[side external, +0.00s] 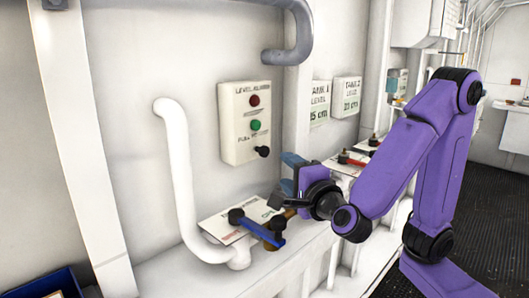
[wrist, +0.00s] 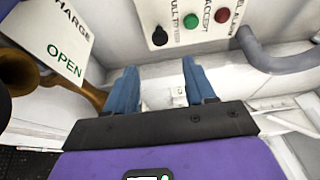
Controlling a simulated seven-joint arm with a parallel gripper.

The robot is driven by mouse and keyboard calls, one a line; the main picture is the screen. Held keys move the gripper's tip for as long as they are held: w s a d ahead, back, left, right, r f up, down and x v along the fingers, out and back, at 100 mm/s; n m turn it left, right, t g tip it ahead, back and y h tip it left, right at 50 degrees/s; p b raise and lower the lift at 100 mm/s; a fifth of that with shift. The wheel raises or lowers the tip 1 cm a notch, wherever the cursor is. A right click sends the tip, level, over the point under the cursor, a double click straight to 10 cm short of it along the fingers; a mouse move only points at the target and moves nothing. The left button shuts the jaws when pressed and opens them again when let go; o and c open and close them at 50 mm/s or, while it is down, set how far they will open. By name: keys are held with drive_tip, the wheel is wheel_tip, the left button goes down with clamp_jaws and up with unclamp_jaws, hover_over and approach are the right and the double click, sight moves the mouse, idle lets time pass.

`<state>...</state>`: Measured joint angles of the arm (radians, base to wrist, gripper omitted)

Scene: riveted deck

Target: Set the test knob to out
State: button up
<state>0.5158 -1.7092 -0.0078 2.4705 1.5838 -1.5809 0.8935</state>
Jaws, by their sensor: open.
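The test knob (side external: 263,151) is a small black knob at the lower right of a cream level alarm panel (side external: 233,128) on the wall. It also shows at the top of the wrist view (wrist: 159,37), beside partly readable "PULL" lettering. A green button (side external: 255,125) and a red one (side external: 254,100) sit above it. I cannot tell whether the knob is in or out. My gripper (side external: 284,178) is below and a little right of the knob in the side view, apart from it. In the wrist view its blue fingers (wrist: 160,88) are spread with nothing between them.
A blue-handled valve (side external: 262,232) and a sign plate (side external: 228,220) lie below the panel. A white pipe (side external: 176,165) rises to the left. A grey pipe (side external: 303,30) bends down above. A red-handled valve (side external: 352,160) is to the right. Wall around the knob is clear.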

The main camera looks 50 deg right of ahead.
sight(266, 152)
drive_tip(key=x, duration=1.3)
drive_tip(key=shift+w, duration=0.25)
